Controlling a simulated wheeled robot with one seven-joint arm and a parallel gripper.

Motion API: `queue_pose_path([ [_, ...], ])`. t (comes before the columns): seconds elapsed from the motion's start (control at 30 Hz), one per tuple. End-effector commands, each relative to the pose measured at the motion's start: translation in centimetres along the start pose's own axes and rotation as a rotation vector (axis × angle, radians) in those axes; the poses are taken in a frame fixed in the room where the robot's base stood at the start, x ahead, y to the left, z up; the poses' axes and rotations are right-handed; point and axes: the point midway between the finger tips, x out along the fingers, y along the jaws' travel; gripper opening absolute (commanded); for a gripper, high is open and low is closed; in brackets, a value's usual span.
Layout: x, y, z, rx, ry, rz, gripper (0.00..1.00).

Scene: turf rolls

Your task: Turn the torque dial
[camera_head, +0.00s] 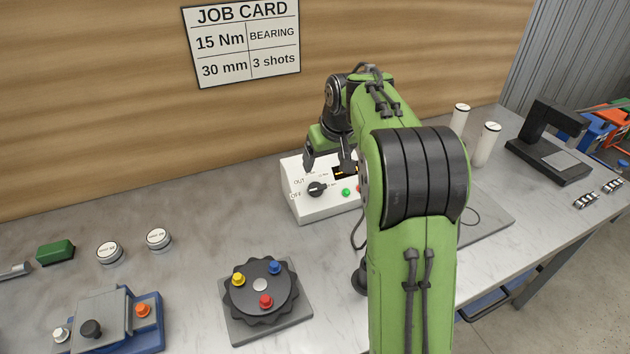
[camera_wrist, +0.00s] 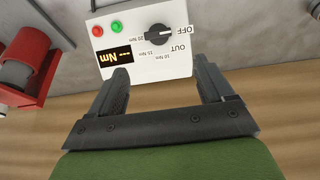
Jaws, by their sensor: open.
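The torque dial (camera_head: 317,189) is a black knob on the sloped face of a white control box (camera_head: 312,210). The dial also shows in the wrist view (camera_wrist: 158,35), with OFF, 10 Nm, 15 Nm, 20 Nm and OUT lettered near it. Its pointer seems to lie toward OFF. The display (camera_wrist: 112,56) reads dashes and Nm. My gripper (camera_head: 328,162) is open and empty, above and behind the dial in the head view. In the wrist view its fingers (camera_wrist: 161,70) are spread wide, with the dial beyond the gap between the tips, apart from them.
A job card (camera_head: 246,42) on the wall reads 15 Nm, bearing, 30 mm, 3 shots. Green and red buttons (camera_wrist: 116,27) sit beside the dial. A round black fixture (camera_head: 261,289) with coloured knobs stands in front. A red device (camera_wrist: 27,58) is beside the box in the wrist view.

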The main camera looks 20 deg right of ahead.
Motion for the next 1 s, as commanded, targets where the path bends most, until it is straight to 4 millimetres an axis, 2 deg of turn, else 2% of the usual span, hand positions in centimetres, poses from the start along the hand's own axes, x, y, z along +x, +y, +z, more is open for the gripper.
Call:
queue_pose_path([
  [0.03,1.8,0.0,0.2,0.000,-0.007,-0.001,0.81],
  [0.3,8.6,0.0,0.2,0.000,-0.006,-0.001,0.81],
  [0.5,12.0,0.0,0.2,0.000,-0.003,0.000,0.81],
  [0.6,12.7,0.0,0.1,0.001,-0.001,0.001,0.81],
  [0.83,12.7,0.0,0.1,0.001,-0.001,0.001,0.81],
  [0.87,12.7,0.0,0.1,0.001,-0.001,0.001,0.79],
  [1.0,12.7,0.0,0.1,0.001,-0.001,0.001,0.58],
])
